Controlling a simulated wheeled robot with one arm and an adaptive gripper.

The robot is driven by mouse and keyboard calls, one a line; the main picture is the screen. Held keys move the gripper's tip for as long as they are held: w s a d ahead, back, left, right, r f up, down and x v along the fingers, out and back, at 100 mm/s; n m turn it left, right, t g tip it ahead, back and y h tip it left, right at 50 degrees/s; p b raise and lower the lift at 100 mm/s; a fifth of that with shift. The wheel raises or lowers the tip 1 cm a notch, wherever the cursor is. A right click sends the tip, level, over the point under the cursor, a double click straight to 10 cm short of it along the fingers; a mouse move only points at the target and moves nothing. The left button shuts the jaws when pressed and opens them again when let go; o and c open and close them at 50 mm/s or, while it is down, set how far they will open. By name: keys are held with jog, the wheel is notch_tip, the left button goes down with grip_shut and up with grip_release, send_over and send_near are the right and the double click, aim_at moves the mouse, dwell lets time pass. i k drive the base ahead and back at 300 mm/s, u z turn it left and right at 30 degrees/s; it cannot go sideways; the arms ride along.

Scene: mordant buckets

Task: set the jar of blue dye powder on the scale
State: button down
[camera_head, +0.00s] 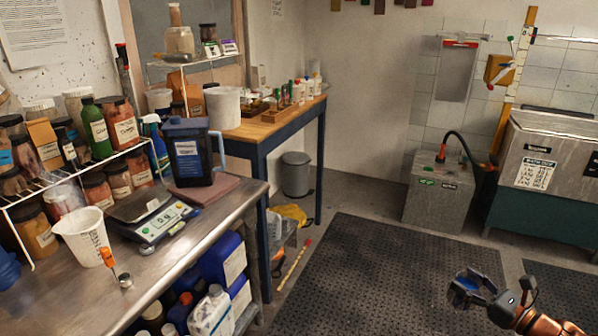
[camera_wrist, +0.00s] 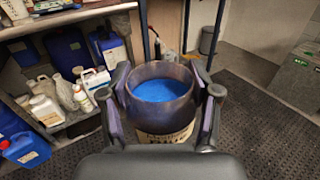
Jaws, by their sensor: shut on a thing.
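My gripper (camera_wrist: 163,92) is shut on an open jar with blue powder (camera_wrist: 160,90), with one finger on each side of its dark rim. The jar looks upright, and a pale label with dark print shows low on its side. In the head view my gripper (camera_head: 488,296) is at the lower right, above the dark floor mat, far from the scale. The jar is small and partly hidden by the fingers there. The scale (camera_head: 152,218), with a metal pan and a display with green buttons, stands on the steel bench at the left. Its pan looks empty.
On the steel bench (camera_head: 190,235), a white measuring jug (camera_head: 82,236) stands left of the scale and a dark blue-labelled pitcher (camera_head: 190,152) behind it. A wire rack (camera_head: 80,180) of jars is behind. Containers crowd the shelf below. The floor mat (camera_head: 390,275) is clear.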

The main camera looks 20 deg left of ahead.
aim_at(137, 203)
jog(key=i, duration=2.25)
jog(key=u, duration=4.05)
jog(key=i, duration=0.2)
jog(key=u, duration=0.05)
